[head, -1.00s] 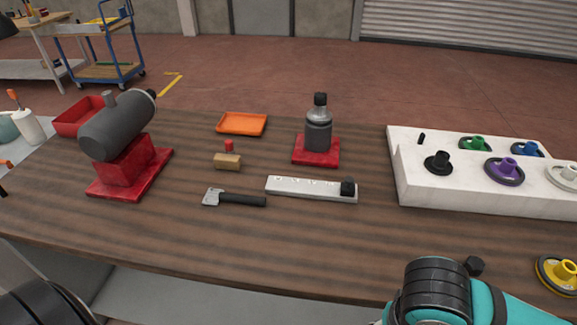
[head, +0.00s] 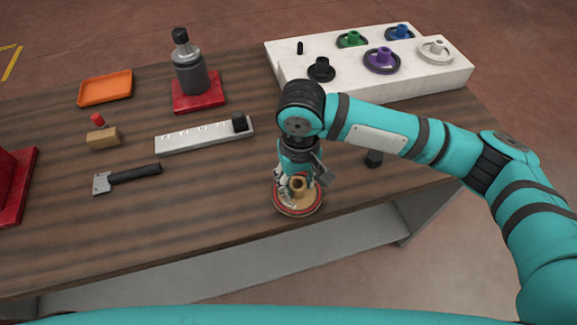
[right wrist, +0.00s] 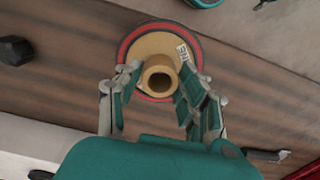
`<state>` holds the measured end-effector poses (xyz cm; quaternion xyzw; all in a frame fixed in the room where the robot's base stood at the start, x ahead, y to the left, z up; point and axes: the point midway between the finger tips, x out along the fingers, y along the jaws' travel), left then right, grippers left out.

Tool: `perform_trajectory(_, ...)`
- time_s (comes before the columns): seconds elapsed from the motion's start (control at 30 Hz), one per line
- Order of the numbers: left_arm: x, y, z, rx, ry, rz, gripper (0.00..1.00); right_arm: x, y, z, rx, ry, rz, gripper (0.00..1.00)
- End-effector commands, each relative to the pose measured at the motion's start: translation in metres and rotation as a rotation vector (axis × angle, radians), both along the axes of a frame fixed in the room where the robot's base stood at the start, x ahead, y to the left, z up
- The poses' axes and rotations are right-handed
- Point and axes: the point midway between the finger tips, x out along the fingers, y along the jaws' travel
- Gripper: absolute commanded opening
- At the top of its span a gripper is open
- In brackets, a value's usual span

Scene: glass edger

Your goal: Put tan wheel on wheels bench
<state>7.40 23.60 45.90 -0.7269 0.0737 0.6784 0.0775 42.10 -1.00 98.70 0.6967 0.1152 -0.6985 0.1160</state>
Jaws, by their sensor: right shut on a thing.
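The tan wheel (head: 288,208) has a tan hub and a red and dark rim. It shows at the table's front edge in the head view. My right gripper (head: 297,183) is over it, shut on its raised hub; the right wrist view shows the fingers (right wrist: 158,82) on both sides of the hub of the tan wheel (right wrist: 150,45). I cannot tell whether the wheel touches the table. The white wheels bench (head: 373,91) stands at the back right, with black, green, purple, blue and white wheels and a bare black peg (head: 300,47) at its back left. My left gripper is out of view.
A white strip with a black knob (head: 205,134) lies left of my right gripper. A hammer-like tool (head: 127,179), tan block (head: 104,138), orange tray (head: 106,87) and bottle on a red base (head: 190,75) are further left. A black knob (head: 374,158) lies below my right arm.

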Motion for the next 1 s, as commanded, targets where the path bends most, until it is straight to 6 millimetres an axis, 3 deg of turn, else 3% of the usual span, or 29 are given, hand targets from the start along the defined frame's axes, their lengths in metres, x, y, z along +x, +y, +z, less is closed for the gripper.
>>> perform_trajectory(0.1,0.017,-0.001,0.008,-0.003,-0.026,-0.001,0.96,0.026,0.009,0.001,0.000,-0.001,-0.002,0.00)
perform_trajectory(0.2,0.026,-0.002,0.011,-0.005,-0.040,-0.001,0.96,0.039,0.013,-0.002,0.000,-0.001,0.000,0.00)
perform_trajectory(0.4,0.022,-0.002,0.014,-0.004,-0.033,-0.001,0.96,0.053,0.017,-0.006,-0.001,0.001,0.000,0.00)
perform_trajectory(0.6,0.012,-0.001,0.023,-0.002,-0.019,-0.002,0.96,0.051,0.016,-0.034,0.000,0.001,0.000,0.00)
perform_trajectory(0.87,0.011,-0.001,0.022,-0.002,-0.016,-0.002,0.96,0.051,0.017,-0.040,0.001,-0.001,0.001,0.00)
perform_trajectory(0.9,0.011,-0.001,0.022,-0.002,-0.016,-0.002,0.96,0.051,0.016,-0.041,0.001,0.001,0.001,0.44)
perform_trajectory(1.0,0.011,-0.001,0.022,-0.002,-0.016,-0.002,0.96,0.051,0.016,-0.041,0.000,0.001,0.001,0.57)
